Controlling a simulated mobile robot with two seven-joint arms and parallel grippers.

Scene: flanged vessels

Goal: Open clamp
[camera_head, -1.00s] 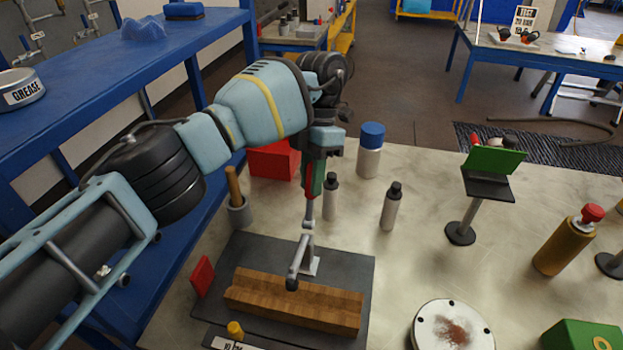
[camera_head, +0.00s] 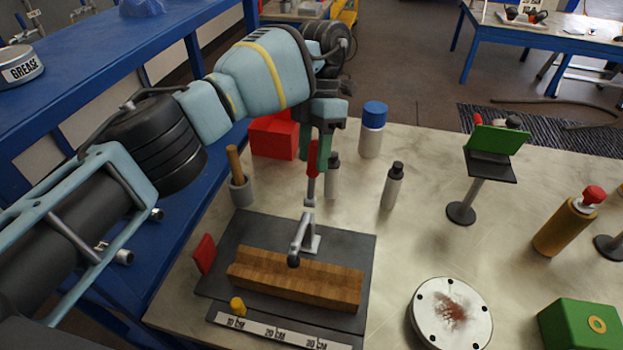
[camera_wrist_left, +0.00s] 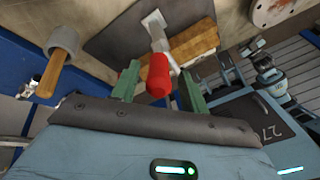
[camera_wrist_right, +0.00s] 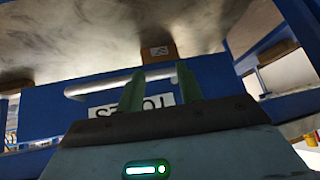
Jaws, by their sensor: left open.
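The clamp (camera_head: 302,241) stands on a dark base plate (camera_head: 357,248), its grey arm reaching over a wooden block (camera_head: 294,280). Its red handle (camera_head: 312,160) points up, and it also shows in the left wrist view (camera_wrist_left: 158,76). My left gripper (camera_head: 318,150) is open, its green fingers on either side of the red handle, with gaps visible in the left wrist view (camera_wrist_left: 160,84). My right gripper (camera_wrist_right: 160,88) is open and empty in the right wrist view, facing the blue table frame. It is outside the head view.
A red box (camera_head: 273,137), a mortar with pestle (camera_head: 240,190), grey bottles (camera_head: 393,186) and a blue-capped bottle (camera_head: 371,130) stand around the clamp. A round flange (camera_head: 451,311) and green box (camera_head: 580,326) lie to the right. A blue shelf (camera_head: 110,75) is at left.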

